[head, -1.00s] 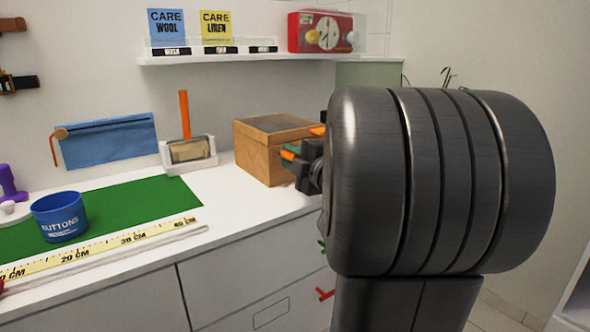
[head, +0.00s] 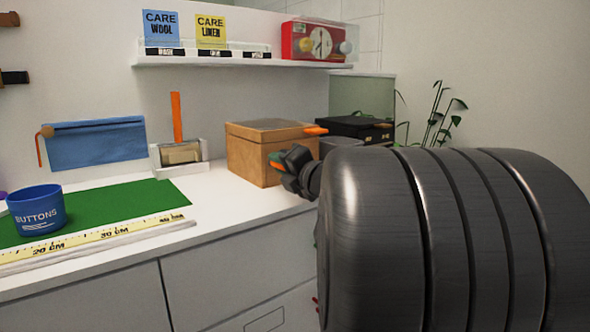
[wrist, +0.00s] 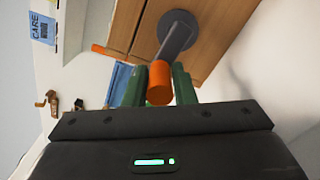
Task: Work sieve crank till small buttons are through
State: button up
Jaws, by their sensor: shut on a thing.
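The sieve appears to be the wooden box (head: 250,158) with a framed top panel, standing at the right end of the white counter. Its side also shows in the wrist view (wrist: 218,28). A grey crank arm on a round hub (wrist: 177,38) sticks out from that side and ends in an orange knob (wrist: 159,84). My gripper (head: 279,161) is at the box's right front. In the wrist view its green fingers are closed around the orange knob. No small buttons are visible, and the box's inside is hidden. A blue cup marked BUTTONS (head: 37,212) stands upright at left.
The cup is on a green mat (head: 125,202) with a yellow ruler (head: 100,238) in front. A holder with an upright orange handle (head: 177,115) stands left of the box. A black box (head: 357,128) and a plant (head: 437,118) are behind. A shelf (head: 200,61) hangs above.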

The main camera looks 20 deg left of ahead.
dwell(0.4)
jog(key=o, duration=1)
jog(key=shift+p+v, duration=2.2)
jog(key=shift+v, duration=4.7)
